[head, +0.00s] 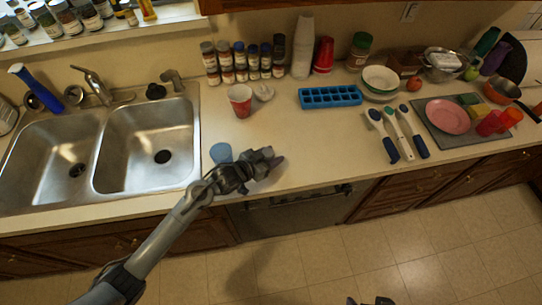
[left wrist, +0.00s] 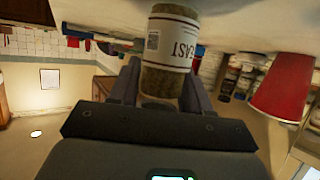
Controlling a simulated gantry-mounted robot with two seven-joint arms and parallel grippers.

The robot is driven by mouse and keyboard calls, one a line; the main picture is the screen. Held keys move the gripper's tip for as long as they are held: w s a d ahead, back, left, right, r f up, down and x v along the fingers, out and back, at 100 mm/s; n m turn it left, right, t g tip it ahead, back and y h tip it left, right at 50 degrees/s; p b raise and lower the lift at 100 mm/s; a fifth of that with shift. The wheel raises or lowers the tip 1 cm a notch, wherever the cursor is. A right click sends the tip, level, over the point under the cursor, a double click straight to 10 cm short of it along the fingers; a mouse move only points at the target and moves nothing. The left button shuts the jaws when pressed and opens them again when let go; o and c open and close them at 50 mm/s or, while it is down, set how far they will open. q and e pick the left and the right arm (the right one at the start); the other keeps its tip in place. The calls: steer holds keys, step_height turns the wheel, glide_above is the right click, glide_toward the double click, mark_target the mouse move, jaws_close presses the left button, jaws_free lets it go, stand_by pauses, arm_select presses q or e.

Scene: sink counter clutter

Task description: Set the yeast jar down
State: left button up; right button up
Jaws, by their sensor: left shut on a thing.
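The yeast jar (left wrist: 170,55) is clear glass with tan contents and a white label lettered in black, of which "AST" can be read. In the left wrist view it stands between the two fingers of my left gripper (left wrist: 160,85), which is shut on it. In the head view my left gripper (head: 268,163) is over the front part of the counter (head: 310,150), right of the sink. The jar cannot be made out there. Whether its base touches the counter is unclear. Dark parts of my right gripper (head: 370,301) show at the bottom edge; its fingers are unclear.
A blue item (head: 221,153) lies beside my left gripper. A red cup (head: 240,100) stands behind it, with a row of spice jars (head: 240,65) farther back. A blue ice tray (head: 330,96) and several brushes (head: 400,135) are to the right. Counter between gripper and brushes is clear.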

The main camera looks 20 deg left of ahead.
arm_select(q)
steer(key=shift+f, duration=0.25)
steer(key=shift+f, duration=0.2)
steer(key=o, duration=1.1)
steer(key=shift+r, duration=0.15)
